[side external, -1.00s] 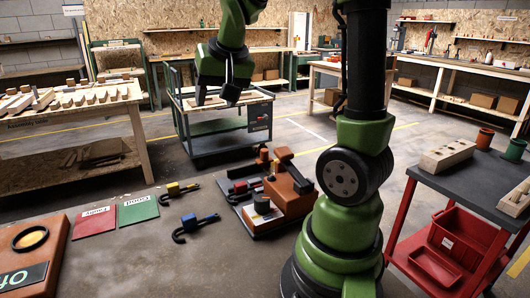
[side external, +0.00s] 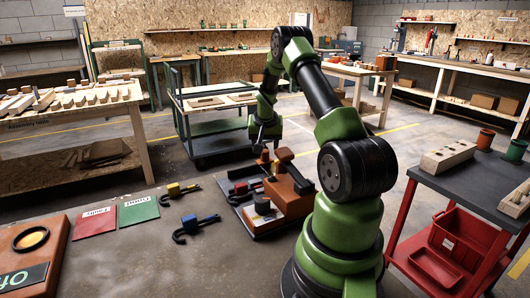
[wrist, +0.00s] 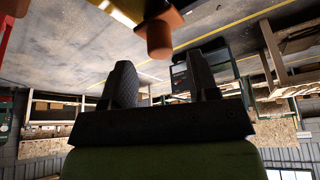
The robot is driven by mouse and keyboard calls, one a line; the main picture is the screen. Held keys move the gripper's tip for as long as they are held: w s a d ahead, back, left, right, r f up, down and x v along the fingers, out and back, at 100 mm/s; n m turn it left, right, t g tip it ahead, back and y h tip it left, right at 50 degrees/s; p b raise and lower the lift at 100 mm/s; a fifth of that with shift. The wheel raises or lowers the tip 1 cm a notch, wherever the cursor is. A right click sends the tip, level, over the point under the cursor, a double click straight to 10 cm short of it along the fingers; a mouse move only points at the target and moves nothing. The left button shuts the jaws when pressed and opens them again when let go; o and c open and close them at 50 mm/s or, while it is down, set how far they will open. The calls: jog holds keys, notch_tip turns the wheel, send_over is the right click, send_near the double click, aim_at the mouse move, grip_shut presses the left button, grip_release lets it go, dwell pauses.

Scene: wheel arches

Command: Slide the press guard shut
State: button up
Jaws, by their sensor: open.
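My gripper (side external: 263,141) points down just above this knob. In the wrist view my gripper (wrist: 161,88) is open, with nothing between its two dark fingers. An orange rounded post (wrist: 160,38) shows just beyond the fingertips, between them and apart from them.
Two clamps, one yellow (side external: 178,191) and one blue (side external: 193,226), lie left of the press. A red card (side external: 95,221) and a green card (side external: 138,210) lie further left. An orange-brown box (side external: 35,240) sits at the front left. A red cart (side external: 440,200) stands at right.

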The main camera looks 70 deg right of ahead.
aim_at(265, 151)
jog(key=shift+x, duration=2.05)
